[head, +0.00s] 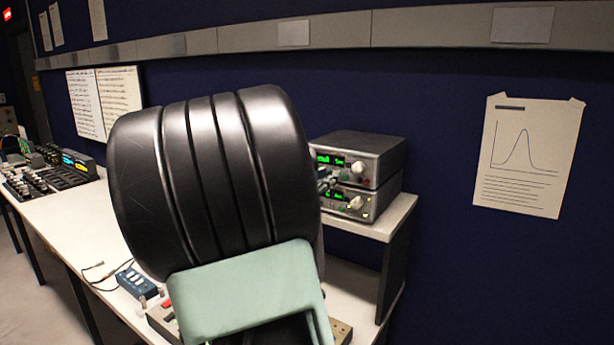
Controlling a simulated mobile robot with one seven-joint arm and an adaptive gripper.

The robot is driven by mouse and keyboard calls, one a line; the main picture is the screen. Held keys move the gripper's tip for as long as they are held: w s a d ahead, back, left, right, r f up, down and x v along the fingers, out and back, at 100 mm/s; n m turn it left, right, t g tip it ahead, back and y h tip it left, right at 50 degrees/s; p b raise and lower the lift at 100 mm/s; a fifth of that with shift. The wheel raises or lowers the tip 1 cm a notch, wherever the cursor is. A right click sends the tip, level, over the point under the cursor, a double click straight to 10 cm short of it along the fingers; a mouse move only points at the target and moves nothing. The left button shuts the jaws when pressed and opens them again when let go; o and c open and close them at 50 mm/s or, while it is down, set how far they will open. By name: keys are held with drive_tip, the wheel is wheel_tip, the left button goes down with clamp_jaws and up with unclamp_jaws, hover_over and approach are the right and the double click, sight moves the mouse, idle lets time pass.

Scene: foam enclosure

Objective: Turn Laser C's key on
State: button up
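Two stacked grey instrument boxes stand on a raised white shelf right of centre. The upper box (383,163) has a green display, a pale knob and a small red spot on its front. The lower box (384,197) also has a green display and a pale knob. No readable label marks either one as Laser C, and I cannot make out a key. My large black and mint arm link fills the centre and covers the left part of both fronts. My gripper cannot be made out; small parts at the arm's right edge are too unclear to identify.
The white bench (66,215) runs to the left, with a small blue button box (135,281) and a cable on it. Dark equipment (60,170) stands at its far left end. Another device is partly hidden below my arm. A graph sheet (528,155) hangs on the blue wall.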

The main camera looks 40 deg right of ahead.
drive_tip(key=shift+d, duration=0.1)
clamp_jaws()
drive_tip(key=shift+f+b, duration=0.1)
drive_tip(key=shift+b, duration=0.25)
drive_tip(key=m+b, duration=1.7)
drive_tip(key=b, duration=0.9)
drive_tip(key=shift+f+m, duration=0.15)
drive_tip(key=shift+m, duration=0.25)
drive_tip(key=shift+b, duration=0.35)
